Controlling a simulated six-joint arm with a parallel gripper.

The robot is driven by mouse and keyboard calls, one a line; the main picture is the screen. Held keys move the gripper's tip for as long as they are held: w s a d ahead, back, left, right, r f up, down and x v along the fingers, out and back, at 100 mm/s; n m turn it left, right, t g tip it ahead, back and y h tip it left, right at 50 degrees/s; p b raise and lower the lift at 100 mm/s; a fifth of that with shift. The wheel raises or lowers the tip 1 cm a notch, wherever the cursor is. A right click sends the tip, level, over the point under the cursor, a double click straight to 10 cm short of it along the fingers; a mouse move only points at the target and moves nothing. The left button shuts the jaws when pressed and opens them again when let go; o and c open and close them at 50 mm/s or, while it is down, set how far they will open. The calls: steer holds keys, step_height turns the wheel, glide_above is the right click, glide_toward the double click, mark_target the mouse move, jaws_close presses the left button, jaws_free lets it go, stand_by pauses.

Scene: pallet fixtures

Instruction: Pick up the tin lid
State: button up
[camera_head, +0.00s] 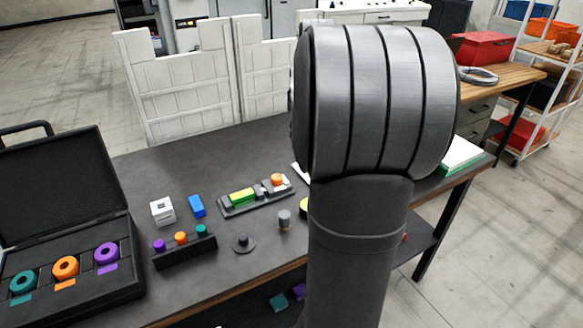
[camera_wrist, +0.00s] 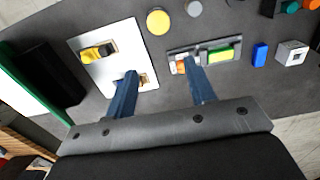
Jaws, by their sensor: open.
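No thing in view is plainly marked as the tin lid. A round yellow disc (camera_wrist: 158,21) lies flat on the dark table in the wrist view; only its edge shows beside my arm in the head view (camera_head: 304,207). A dark round disc with a knob (camera_head: 243,243) and a small grey cylinder (camera_head: 284,218) stand near it. My gripper (camera_wrist: 160,68) is open and empty in the wrist view, its blue fingers apart. The yellow disc lies beyond the fingertips, clear of them. My arm hides the gripper in the head view.
A white plate (camera_wrist: 104,72) with a yellow-black piece and a grey fixture (camera_head: 233,210) with green and orange parts flank the fingers. Blue (camera_head: 197,206) and white (camera_head: 162,210) blocks, a black peg rack (camera_head: 186,250) and an open black case (camera_head: 130,290) stand left.

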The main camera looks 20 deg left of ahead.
steer(key=n+h, duration=0.2)
steer(key=n, duration=0.7)
glide_above(243, 237)
steer(key=a, duration=0.3)
step_height(243, 237, down, 7)
steer(key=d+f, duration=0.1)
steer(key=f, duration=1)
steer(key=d+f, duration=0.1)
steer(key=f, duration=0.4)
steer(key=shift+d+f, duration=0.35)
jaws_close()
steer(key=shift+r, duration=0.1)
